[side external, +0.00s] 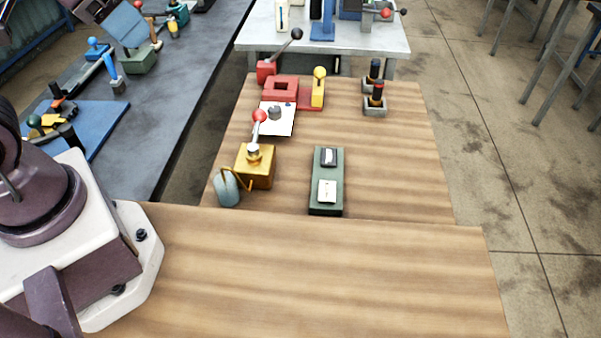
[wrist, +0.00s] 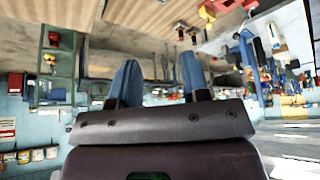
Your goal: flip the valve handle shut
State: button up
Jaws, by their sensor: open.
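A yellow box (side external: 256,168) stands at the left of the wooden table. A silver stem and lever with a red ball knob (side external: 259,115) rise from its top, and this looks like the valve handle. The lever stands roughly upright. A grey-blue cup (side external: 227,188) stands beside the box at its left, by a yellow bent spout or handle. My gripper (wrist: 160,66) shows in the wrist view with its two blue fingers apart and nothing between them. The gripper is outside the side external view. The valve handle cannot be clearly made out in the wrist view.
A green block with two small plates (side external: 325,205) lies right of the yellow box. A white sheet (side external: 284,129), a red block (side external: 281,88), a yellow-knobbed lever (side external: 319,88) and black-topped posts (side external: 376,98) stand behind. The front of the wooden table (side external: 330,275) is clear.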

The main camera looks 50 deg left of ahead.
jog(key=c, duration=0.3)
jog(key=shift+a+f, duration=0.1)
jog(key=shift+a, duration=0.2)
jog(key=c, duration=0.4)
jog(key=w+a+f+n+g, duration=0.1)
jog(key=a+f, duration=0.1)
jog(key=f, duration=0.1)
jog(key=w+a+f+n+g, duration=0.1)
jog(key=a+f+g, duration=0.1)
jog(key=a+f, duration=0.1)
jog(key=a+f+n+g+y, duration=0.1)
jog(key=a+f+n, duration=0.1)
jog(key=a+f, duration=0.1)
jog(key=shift+w+f, duration=0.35)
jog(key=shift+w, duration=0.05)
grip_shut()
jog(key=w+a+f+n+t+h, duration=0.1)
jog(key=w+a+f+n, duration=0.25)
jog(key=f, duration=0.45)
jog(key=w+a+f+n+t+h, duration=0.15)
jog(key=a+f, duration=0.25)
jog(key=f, duration=0.5)
jog(key=w+a+r+n+t+y, duration=0.1)
jog(key=w+t+y, duration=0.1)
jog(key=w, duration=0.3)
jog(key=shift+w+a+r+t, duration=0.2)
jog(key=shift+w+a+t, duration=0.15)
jog(key=shift+w+a, duration=0.05)
